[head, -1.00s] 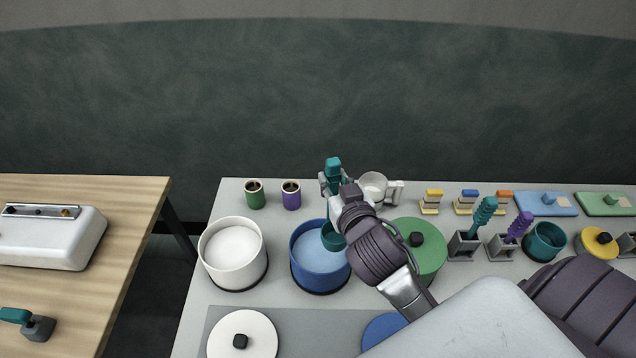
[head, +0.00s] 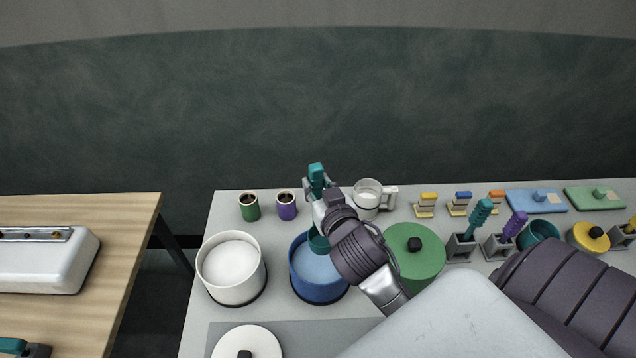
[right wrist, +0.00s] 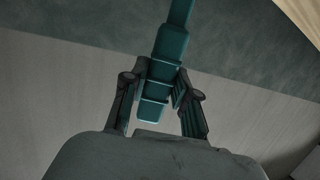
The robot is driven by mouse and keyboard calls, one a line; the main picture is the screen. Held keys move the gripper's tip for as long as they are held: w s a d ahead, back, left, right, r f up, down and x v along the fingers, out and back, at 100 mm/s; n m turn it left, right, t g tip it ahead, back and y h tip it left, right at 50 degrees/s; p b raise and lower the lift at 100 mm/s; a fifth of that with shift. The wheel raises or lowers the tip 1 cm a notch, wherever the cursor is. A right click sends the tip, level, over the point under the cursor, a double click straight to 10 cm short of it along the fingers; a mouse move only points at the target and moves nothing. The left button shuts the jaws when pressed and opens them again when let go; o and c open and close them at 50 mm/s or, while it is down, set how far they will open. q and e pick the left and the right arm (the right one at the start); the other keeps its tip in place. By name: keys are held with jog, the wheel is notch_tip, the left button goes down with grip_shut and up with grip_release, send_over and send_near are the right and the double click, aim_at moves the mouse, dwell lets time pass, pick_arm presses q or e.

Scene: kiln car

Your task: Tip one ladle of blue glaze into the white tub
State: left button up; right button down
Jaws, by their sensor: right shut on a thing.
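My right gripper (head: 322,190) is shut on the teal handle (head: 316,175) of a ladle. The right wrist view also shows the teal handle (right wrist: 163,75) between both fingers of that gripper (right wrist: 160,100). The ladle's teal cup (head: 318,241) shows at the back of the blue tub (head: 318,291), which holds light blue glaze. I cannot tell whether the cup touches the glaze, and its contents are hidden. The white tub (head: 232,293), open with white contents, stands left of the blue tub. My left gripper is not in view.
A green lidded tub (head: 414,262) stands right of the blue tub, partly behind my arm. Green (head: 249,207) and purple (head: 286,206) cups and a clear mug (head: 367,203) stand behind. A white lid (head: 246,345) lies in front. Ladle holders stand at right.

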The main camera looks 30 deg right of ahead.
notch_tip(320, 180, down, 3)
jog(key=shift+s+d+r+b, duration=0.1)
jog(key=shift+b, duration=0.7)
jog(key=b, duration=0.4)
send_over(320, 245)
jog(key=w+d, duration=0.1)
jog(key=w, duration=0.2)
jog(key=f, duration=0.6)
jog(key=shift+s+d, duration=0.1)
jog(key=shift+d, duration=0.1)
notch_tip(320, 245, down, 6)
jog(key=b, duration=0.5)
jog(key=shift+f, duration=0.2)
jog(key=shift+r+p, duration=0.1)
jog(key=shift+p, duration=0.2)
